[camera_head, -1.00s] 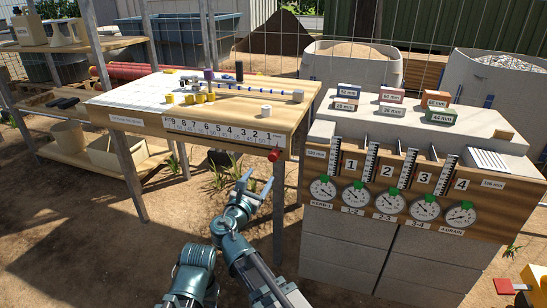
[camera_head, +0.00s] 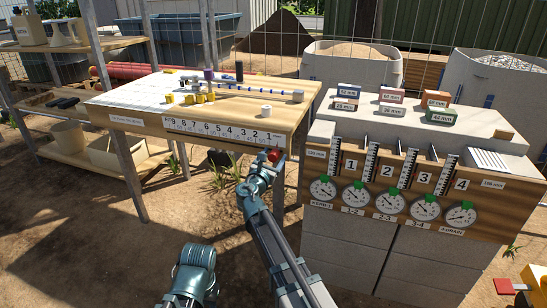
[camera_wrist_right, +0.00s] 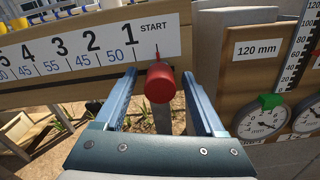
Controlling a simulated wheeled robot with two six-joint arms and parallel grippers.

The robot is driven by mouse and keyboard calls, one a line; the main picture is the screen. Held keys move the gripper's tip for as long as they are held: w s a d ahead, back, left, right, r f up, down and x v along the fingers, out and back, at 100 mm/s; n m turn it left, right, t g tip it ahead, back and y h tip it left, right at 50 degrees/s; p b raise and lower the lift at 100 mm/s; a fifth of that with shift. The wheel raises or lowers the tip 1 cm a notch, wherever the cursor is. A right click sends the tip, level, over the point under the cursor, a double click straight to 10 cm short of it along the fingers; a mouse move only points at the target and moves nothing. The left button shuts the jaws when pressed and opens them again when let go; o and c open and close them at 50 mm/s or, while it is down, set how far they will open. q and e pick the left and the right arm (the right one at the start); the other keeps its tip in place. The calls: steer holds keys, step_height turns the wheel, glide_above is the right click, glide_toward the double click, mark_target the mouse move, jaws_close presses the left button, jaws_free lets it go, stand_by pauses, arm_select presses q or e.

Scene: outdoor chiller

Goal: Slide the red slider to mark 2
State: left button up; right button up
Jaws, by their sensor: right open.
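The red slider (camera_head: 273,155) is a small red knob on the front edge of the wooden table, at the right end of a number scale (camera_head: 222,132). In the right wrist view the red slider (camera_wrist_right: 160,83) sits under the START mark, to the right of mark 1 (camera_wrist_right: 126,37); mark 2 (camera_wrist_right: 92,43) is further left. My right gripper (camera_head: 268,163) is at the slider. In the wrist view its two blue fingers (camera_wrist_right: 160,98) are open, one on each side of the knob, with gaps showing on both sides.
To the right stands a grey block bench with dials (camera_head: 388,201) and coloured blocks on top. The ground before the table is bare.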

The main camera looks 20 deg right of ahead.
jaws_close()
stand_by(0.4)
stand_by(1.1)
